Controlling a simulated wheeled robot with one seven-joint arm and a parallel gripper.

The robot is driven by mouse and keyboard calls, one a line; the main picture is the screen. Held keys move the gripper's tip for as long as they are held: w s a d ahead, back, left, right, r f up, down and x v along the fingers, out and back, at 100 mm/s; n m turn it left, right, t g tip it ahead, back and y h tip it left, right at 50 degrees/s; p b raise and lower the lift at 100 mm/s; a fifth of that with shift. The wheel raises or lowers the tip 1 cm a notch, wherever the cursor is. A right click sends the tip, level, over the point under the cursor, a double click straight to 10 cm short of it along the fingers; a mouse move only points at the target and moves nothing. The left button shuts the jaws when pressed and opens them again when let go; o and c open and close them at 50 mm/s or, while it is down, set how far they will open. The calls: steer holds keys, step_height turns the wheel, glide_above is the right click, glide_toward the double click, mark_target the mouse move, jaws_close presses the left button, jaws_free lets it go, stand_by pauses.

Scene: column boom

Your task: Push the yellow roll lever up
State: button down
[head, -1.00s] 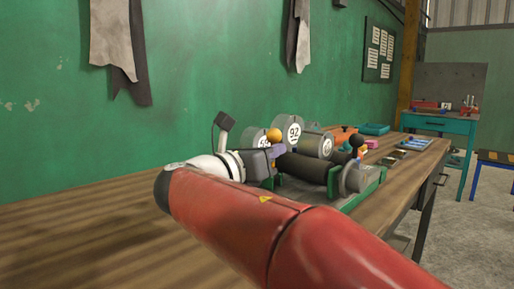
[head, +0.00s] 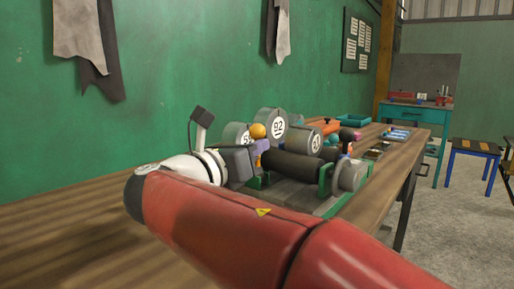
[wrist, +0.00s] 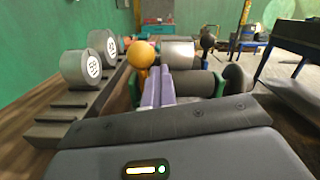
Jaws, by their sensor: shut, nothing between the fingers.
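The yellow roll lever shows as a round yellow-orange knob (head: 258,131) above a dark roller (head: 291,164) on the bench machine. In the wrist view the knob (wrist: 140,54) stands on a short stalk, just left of my fingertips. My gripper (wrist: 160,86) has purple fingers, closed together with nothing between them. In the head view my gripper (head: 263,147) is just below and right of the knob. I cannot tell whether the fingers touch the lever. Its lower part is mostly hidden by my gripper and the machine.
Grey numbered weights (head: 273,125) stand in a row behind the roller, close to the left of the lever in the wrist view. A grey end wheel (head: 350,175) is at the right. The wooden bench (head: 60,225) is bare at the left.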

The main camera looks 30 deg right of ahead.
steer(key=v, duration=0.7)
steer(key=shift+a, duration=0.35)
steer(key=shift+s, duration=0.1)
